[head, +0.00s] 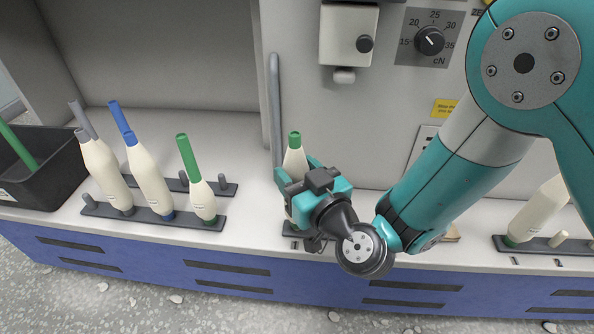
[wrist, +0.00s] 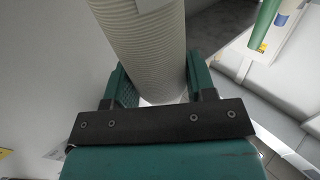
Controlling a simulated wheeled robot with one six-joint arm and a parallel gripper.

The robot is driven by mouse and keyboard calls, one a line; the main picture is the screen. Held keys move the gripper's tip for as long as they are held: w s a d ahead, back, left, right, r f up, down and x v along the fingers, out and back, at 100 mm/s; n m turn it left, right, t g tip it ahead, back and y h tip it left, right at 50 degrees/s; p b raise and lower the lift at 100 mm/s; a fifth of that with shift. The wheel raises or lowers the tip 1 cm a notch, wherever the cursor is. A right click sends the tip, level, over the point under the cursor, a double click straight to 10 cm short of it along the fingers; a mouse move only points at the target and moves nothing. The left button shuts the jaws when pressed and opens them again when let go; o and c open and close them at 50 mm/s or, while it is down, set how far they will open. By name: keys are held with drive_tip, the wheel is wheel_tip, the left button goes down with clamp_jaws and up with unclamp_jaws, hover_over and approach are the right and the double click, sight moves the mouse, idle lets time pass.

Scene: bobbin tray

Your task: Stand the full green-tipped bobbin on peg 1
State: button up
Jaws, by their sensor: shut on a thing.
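My gripper (head: 298,172) is shut around the cream body of a full green-tipped bobbin (head: 295,158) in front of the machine's grey panel. The bobbin is roughly upright, its green tip above the jaws. My gripper and wrist hide most of its lower part. A short dark base (head: 291,230) shows just below it; I cannot tell whether the bobbin touches it. In the wrist view the cream winding (wrist: 143,40) rises between the two teal fingers of my gripper (wrist: 162,88). No peg number is readable.
A dark peg rail (head: 150,214) at left carries several bobbins, including a small green one (head: 203,200). A rear rail (head: 228,189) has bare pegs. A black bin (head: 60,180) stands far left. At right, another rail (head: 575,250) holds a bobbin (head: 538,213) beside a cream peg.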

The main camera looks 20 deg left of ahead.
drive_tip(key=shift+f+b, duration=0.55)
drive_tip(key=o, duration=0.7)
drive_tip(key=shift+s, duration=0.1)
